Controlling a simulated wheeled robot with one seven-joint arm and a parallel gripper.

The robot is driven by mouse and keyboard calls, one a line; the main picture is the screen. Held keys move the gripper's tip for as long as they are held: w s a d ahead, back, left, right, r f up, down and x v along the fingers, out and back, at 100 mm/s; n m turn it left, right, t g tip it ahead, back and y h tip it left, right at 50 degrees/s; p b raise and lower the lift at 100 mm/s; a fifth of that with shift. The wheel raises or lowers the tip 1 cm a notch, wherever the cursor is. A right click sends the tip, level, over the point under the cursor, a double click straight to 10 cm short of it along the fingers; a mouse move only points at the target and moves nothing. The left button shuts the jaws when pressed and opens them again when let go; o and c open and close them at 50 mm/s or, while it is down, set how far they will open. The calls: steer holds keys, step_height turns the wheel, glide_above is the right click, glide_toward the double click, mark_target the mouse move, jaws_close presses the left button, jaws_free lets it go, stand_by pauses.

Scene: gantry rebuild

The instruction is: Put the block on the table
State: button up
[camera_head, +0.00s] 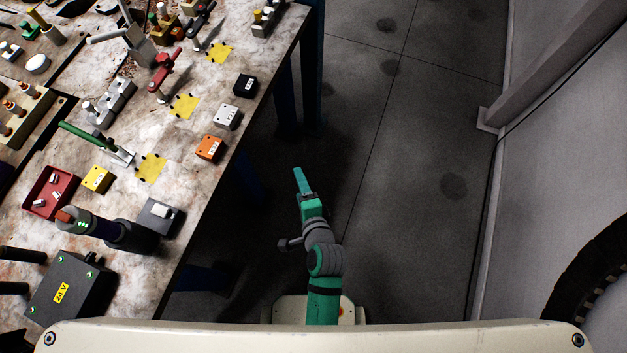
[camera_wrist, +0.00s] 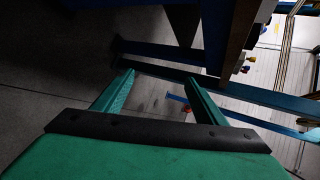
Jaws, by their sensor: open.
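The worn, stained table (camera_head: 185,215) fills the left of the head view. I cannot tell which is the task's block. My green gripper (camera_head: 299,170) is off the table's right edge, over the floor, apart from all of these. Its two fingers also show in the wrist view (camera_wrist: 158,79), spread with nothing between them.
Yellow patches (camera_head: 151,168), a red tray (camera_head: 50,192), a green-handled clamp (camera_head: 98,142) and a dark 24 V box (camera_head: 68,288) crowd the table. Blue table legs (camera_wrist: 170,53) stand near my gripper. A small reddish thing (camera_wrist: 187,108) is unclear. The floor (camera_head: 400,190) to the right is clear.

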steer(key=s+d+r+n+t+h, duration=0.2)
steer(key=s+r+n, duration=0.3)
steer(key=s+n, duration=0.2)
steer(key=s+d+r+n+t+h, duration=0.1)
steer(key=s+r+n, duration=0.5)
steer(key=s, duration=0.6)
steer(key=n+t, duration=0.1)
steer(key=n, duration=0.1)
steer(key=shift+s+d+r+n+h, duration=0.15)
steer(key=shift+s+d+n+h, duration=0.15)
steer(key=shift+d+h, duration=0.1)
steer(key=shift+w, duration=0.15)
